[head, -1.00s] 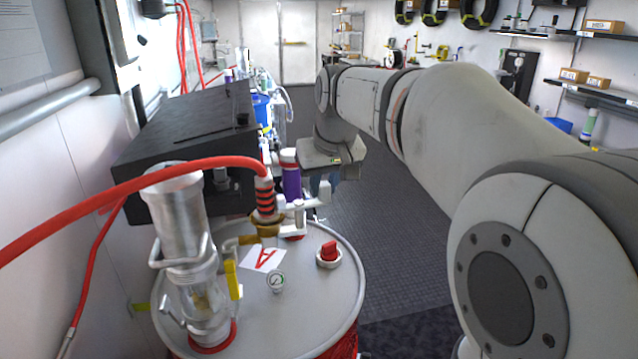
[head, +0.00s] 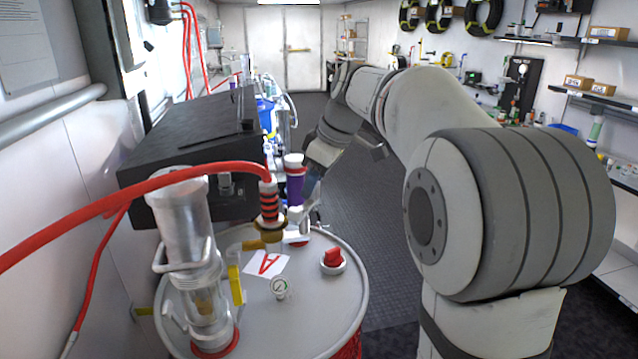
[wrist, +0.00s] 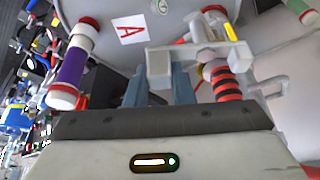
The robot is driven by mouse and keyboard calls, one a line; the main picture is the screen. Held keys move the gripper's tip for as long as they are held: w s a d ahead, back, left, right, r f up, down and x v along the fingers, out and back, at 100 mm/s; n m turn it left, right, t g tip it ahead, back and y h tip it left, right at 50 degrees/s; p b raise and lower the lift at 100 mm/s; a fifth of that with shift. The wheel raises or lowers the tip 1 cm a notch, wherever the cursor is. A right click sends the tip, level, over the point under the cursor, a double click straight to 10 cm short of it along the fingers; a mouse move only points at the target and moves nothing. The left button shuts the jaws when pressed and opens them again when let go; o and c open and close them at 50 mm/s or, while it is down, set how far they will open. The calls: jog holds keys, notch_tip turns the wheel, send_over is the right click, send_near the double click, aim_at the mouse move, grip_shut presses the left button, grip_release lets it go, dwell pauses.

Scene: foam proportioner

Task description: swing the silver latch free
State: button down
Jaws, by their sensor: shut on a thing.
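The silver latch (head: 303,218) is a pale metal lever by the hose fitting at the drum lid's far edge. In the head view it slants up to the right, toward my gripper (head: 315,188). In the wrist view, the latch (wrist: 205,52) lies across the picture, and my gripper's blue-grey fingers (wrist: 162,72) are shut on its left end. The red-and-black ringed hose fitting (wrist: 227,85) is right of the fingers. My gripper's body hides part of the fitting's lower end, and the fingertips are hard to make out in the head view.
A purple cylinder (head: 295,187) with white ends stands close to the latch. The drum lid (head: 310,310) carries a red knob (head: 333,258), a gauge (head: 279,288) and a clear cylinder (head: 190,250). A black box (head: 185,150) stands left. The floor right of the drum is open.

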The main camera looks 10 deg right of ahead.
jog(key=shift+w+a+n+g, duration=0.25)
jog(key=shift+a+n+g, duration=0.15)
jog(key=shift+n, duration=0.7)
jog(key=c, duration=1.2)
grip_release()
jog(key=shift+c, duration=0.2)
jog(key=v, duration=0.8)
jog(key=shift+f, duration=0.15)
